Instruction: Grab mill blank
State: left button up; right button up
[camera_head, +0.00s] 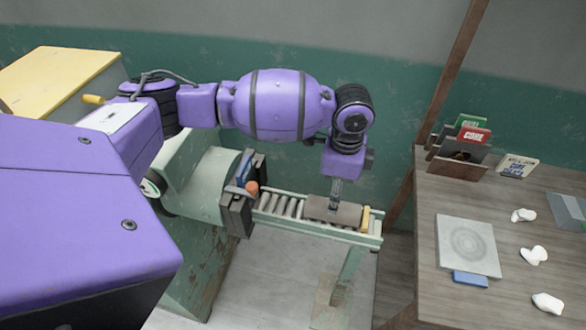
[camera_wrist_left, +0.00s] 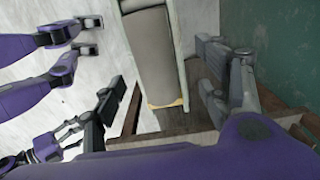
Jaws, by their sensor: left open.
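The mill blank, a grey-brown slab (camera_head: 333,211), lies flat on the roller conveyor (camera_head: 283,204), near its right end. In the left wrist view the slab (camera_wrist_left: 151,52) runs up the middle of the picture. My left gripper (camera_head: 336,196) reaches down from above over the slab. In the left wrist view its two fingers (camera_wrist_left: 162,68) are spread wide, one on each side of the slab. I cannot tell whether they touch it.
A yellow end stop (camera_head: 365,219) closes the conveyor's right end. A pale green machine (camera_head: 199,193) stands at its left end. A wooden table (camera_head: 450,209) at the right carries a grey square plate (camera_head: 468,246), a blue block (camera_head: 470,279), white lumps (camera_head: 533,255) and a card holder (camera_head: 458,160).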

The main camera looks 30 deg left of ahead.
pick_arm(q)
jog(key=shift+s+f, duration=0.35)
jog(key=shift+f, duration=0.45)
notch_tip(320, 180, down, 4)
jog(key=shift+d+r, duration=0.1)
jog(key=shift+d, duration=0.05)
jog(key=shift+f, duration=0.2)
jog(key=shift+c, duration=1.3)
jog(key=shift+r, duration=0.1)
jog(key=c, duration=1.4)
jog(key=shift+w, duration=0.1)
grip_shut()
pick_arm(e)
jog(key=shift+s+f, duration=0.25)
jog(key=shift+s, duration=0.25)
jog(key=shift+s+f, duration=0.2)
jog(key=shift+s, duration=0.25)
pick_arm(q)
jog(key=shift+r, duration=0.15)
